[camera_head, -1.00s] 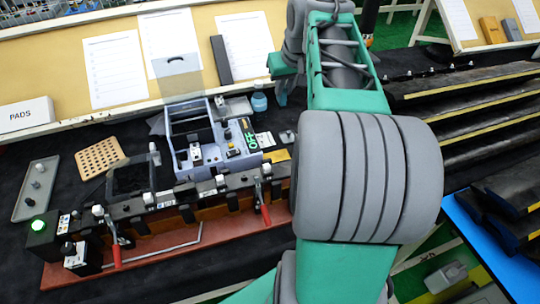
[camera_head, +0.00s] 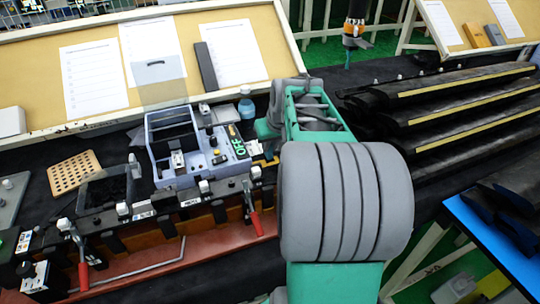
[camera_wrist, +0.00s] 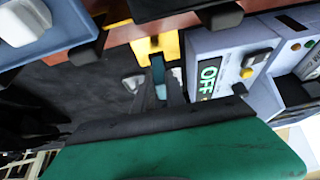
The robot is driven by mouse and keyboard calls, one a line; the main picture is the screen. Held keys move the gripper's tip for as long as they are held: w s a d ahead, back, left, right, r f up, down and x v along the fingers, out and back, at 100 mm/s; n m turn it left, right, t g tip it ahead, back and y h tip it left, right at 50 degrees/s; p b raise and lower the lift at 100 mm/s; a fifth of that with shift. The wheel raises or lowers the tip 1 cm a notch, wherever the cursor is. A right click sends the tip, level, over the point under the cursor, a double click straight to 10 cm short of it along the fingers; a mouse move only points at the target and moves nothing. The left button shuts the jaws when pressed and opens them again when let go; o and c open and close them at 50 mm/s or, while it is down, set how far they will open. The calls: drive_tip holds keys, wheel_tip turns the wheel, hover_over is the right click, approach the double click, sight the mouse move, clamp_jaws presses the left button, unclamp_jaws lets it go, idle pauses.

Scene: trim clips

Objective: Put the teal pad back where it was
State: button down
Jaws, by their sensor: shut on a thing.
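In the wrist view a small teal piece, which looks like the teal pad (camera_wrist: 159,72), sits between the fingers of my gripper (camera_wrist: 166,88). The gripper is shut on it. The pad is seen nearly edge-on, just short of a yellow block (camera_wrist: 155,46) by the reddish rail; I cannot tell whether they touch. The grey-blue device with the green OFF display (camera_wrist: 209,81) is close on the right. In the head view my arm hides the gripper and pad; the device (camera_head: 197,158) stands left of the arm.
A dark rail (camera_head: 150,211) with clamps and red-handled levers (camera_head: 255,222) runs along the front. A perforated tan board (camera_head: 75,173) and a small blue-capped jar (camera_head: 246,109) lie nearby. Long dark trim pieces (camera_head: 450,95) are stacked at right. An orange-and-black tool (camera_head: 356,28) hangs at the back.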

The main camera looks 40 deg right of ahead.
sight(271, 153)
drive_tip(key=shift+f, duration=1.9)
drive_tip(key=c, duration=1.4)
unclamp_jaws()
drive_tip(key=shift+r, duration=0.5)
drive_tip(key=v, duration=1.1)
drive_tip(key=shift+s+a+r, duration=0.1)
drive_tip(key=shift+s+r, duration=0.05)
drive_tip(key=shift+s, duration=0.1)
